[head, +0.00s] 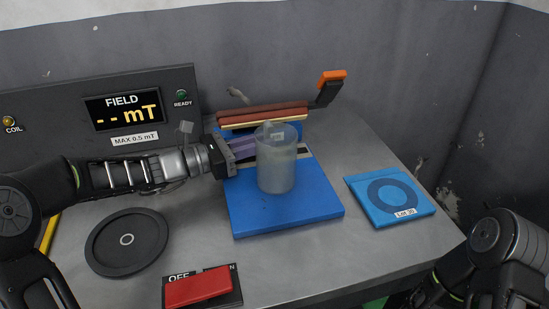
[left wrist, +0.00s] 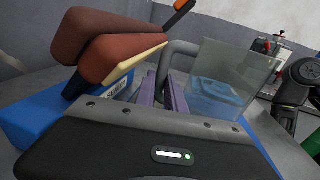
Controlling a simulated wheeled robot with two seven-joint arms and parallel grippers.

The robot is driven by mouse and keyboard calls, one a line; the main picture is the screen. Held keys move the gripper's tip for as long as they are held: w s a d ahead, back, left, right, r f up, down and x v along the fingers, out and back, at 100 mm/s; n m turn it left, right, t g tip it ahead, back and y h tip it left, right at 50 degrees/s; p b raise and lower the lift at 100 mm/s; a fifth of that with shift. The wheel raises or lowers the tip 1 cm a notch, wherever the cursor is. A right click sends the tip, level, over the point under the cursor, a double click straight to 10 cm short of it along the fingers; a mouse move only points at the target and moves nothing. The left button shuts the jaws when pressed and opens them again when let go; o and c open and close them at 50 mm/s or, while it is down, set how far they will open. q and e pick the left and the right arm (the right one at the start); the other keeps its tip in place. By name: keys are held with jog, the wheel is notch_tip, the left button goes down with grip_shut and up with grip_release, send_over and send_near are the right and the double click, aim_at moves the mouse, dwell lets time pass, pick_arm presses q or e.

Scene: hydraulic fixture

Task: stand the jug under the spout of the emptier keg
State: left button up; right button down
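A translucent grey jug (head: 276,165) stands upright over the blue base plate of a fixture (head: 290,214). I cannot tell whether it touches the plate. My left gripper (head: 246,147) reaches in from the left at the jug's side. In the left wrist view its purple fingers (left wrist: 164,92) stand close together on either side of the handle of the jug (left wrist: 235,65), apparently shut on it. The lower handle is hidden behind the gripper body. My right arm enters at the lower right, but its gripper is out of view. No keg or spout can be made out.
Reddish-brown padded bars (head: 262,115) and an orange-tipped lever (head: 332,79) stand behind the jug. A blue pad with a ring (head: 418,207) lies to the right. A black disc (head: 126,241), a red switch (head: 199,287) and a field display (head: 122,110) are left. Bare bench separates plate and pad.

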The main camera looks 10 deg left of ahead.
pick_arm(q)
grip_shut()
jog(key=shift+r, duration=0.1)
dwell(1.2)
jog(key=p+v, duration=0.1)
jog(key=v, duration=1.7)
jog(key=shift+d, duration=0.1)
dwell(0.3)
